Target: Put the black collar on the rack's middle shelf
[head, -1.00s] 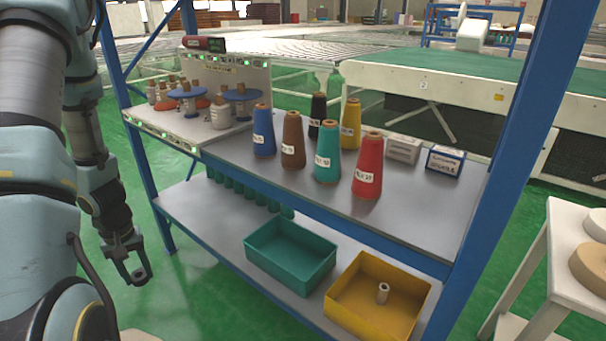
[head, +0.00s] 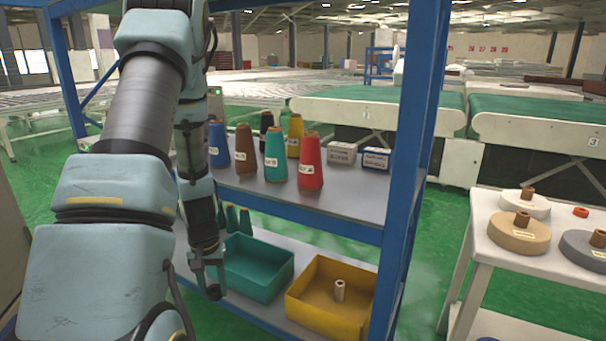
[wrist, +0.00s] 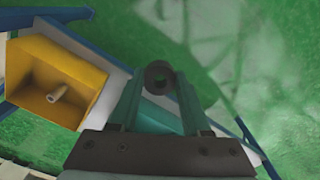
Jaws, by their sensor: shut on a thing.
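My gripper (head: 209,284) hangs pointing down in front of the rack, beside the teal bin in the head view. In the wrist view it is shut on the black collar (wrist: 159,77), a small dark ring between the fingertips. In the head view the collar is a small dark spot at the tips, hard to make out. The rack has blue posts (head: 405,150) and grey shelves. The upper visible shelf (head: 355,198) carries several thread cones and two small boxes. The lower shelf (head: 240,310) carries bins. Any shelf above is out of view.
Boxes (head: 342,153) stand behind the red cone (head: 310,165). Bare shelf shows at the front right. A white side table (head: 500,283) stands right.

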